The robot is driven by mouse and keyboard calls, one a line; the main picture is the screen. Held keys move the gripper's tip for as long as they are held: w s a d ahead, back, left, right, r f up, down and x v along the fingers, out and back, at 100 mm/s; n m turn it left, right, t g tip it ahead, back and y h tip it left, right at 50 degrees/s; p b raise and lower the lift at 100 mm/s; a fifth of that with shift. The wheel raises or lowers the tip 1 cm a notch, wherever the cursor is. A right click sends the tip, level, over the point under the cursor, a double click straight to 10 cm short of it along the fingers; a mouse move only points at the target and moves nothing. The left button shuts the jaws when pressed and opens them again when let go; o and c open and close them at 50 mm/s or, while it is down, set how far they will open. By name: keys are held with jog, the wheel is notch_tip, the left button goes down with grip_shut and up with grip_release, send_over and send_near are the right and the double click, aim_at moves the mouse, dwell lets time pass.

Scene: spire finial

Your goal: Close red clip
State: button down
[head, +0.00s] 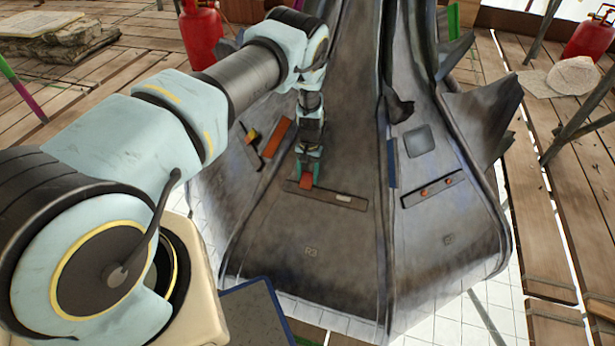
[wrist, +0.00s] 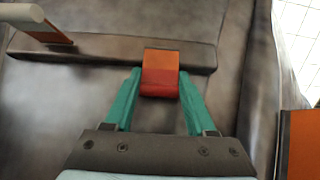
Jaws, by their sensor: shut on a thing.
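The red clip (wrist: 160,75) is an orange-red block on a dark metal bar (wrist: 100,50), in the upper middle of the wrist view. In the head view the clip (head: 306,181) sits near the left part of the bar (head: 335,196) on the spire's middle panel. My gripper (wrist: 158,92) has its teal fingers on both sides of the clip's lower end, shut on it. In the head view my gripper (head: 306,170) reaches down to the clip from above.
A pale-faced lever (wrist: 42,22) stands on the bar's other end. An orange strip (head: 276,138) and a small yellow part lie on the left panel. A second bar with orange pieces (head: 434,189) is on the right panel. Red gas cylinders (head: 201,35) stand on the planks behind.

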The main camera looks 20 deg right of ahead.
aim_at(309, 172)
jog(key=shift+c, duration=1.1)
grip_release()
notch_tip(309, 172, up, 11)
jog(key=shift+w+d+f, duration=0.15)
jog(key=shift+w+d, duration=0.3)
jog(key=w+a+r+n+h, duration=0.1)
jog(key=w+a+r+n, duration=0.1)
jog(key=a+r, duration=0.75)
jog(key=w+a+r+n, duration=0.2)
jog(key=a+r, duration=0.7)
jog(key=r, duration=0.2)
jog(key=s+a+r+n+t, duration=0.1)
jog(key=s+a+r+n, duration=0.1)
jog(key=s+a+r, duration=0.55)
jog(key=s+a+r+n+t, duration=0.2)
jog(key=s+a+r, duration=0.3)
jog(key=s+a, duration=0.55)
notch_tip(309, 172, up, 14)
jog(key=w+a+p, duration=0.1)
jog(key=w+p, duration=0.1)
jog(key=p, duration=1.2)
jog(key=shift+r+m, duration=0.2)
jog(key=shift+m, duration=0.1)
